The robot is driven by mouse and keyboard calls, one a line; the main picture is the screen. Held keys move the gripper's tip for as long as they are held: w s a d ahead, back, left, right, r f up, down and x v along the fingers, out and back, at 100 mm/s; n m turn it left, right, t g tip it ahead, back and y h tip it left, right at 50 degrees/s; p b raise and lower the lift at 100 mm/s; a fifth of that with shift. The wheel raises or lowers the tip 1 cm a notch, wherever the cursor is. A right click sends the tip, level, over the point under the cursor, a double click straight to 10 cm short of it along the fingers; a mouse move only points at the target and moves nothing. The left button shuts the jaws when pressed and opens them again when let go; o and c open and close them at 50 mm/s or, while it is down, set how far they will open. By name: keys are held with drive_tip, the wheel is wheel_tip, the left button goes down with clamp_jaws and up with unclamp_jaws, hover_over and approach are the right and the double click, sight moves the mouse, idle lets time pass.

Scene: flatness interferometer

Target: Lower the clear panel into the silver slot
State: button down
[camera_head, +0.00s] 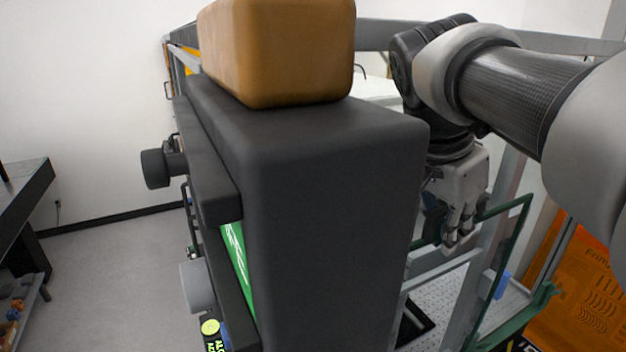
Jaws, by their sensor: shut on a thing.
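My gripper (459,238) is at the right of the view, pointing down, with its fingers closed on the top edge of the clear panel (506,236). The panel shows as a see-through sheet with dark green edges, hanging below the fingers. Its left part is hidden behind the large dark housing, and its lower edge is hard to make out. I cannot pick out the silver slot with certainty. A perforated light plate (437,312) lies below and behind the panel.
A tall dark housing (325,215) with a brown block (290,50) on top fills the middle and blocks much of the view. An orange panel (575,300) with printed markings stands at the lower right. A dark bench (22,185) is at left, with open floor between.

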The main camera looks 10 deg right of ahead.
drive_tip(key=shift+w, duration=0.25)
drive_tip(key=shift+w+a+f, duration=0.15)
drive_tip(key=shift+w+a, duration=0.15)
drive_tip(key=shift+w, duration=0.35)
drive_tip(key=shift+w+f, duration=0.1)
drive_tip(key=shift+f, duration=0.05)
idle(0.5)
drive_tip(key=shift+w+a+f, duration=0.15)
drive_tip(key=shift+w+f, duration=0.15)
drive_tip(key=shift+f, duration=0.05)
drive_tip(key=shift+f+b, duration=0.45)
drive_tip(key=shift+b, duration=0.05)
idle(0.9)
drive_tip(key=shift+f+b, duration=1.95)
drive_tip(key=shift+f, duration=0.55)
drive_tip(key=shift+f+b, duration=1.85)
drive_tip(key=shift+f, duration=0.4)
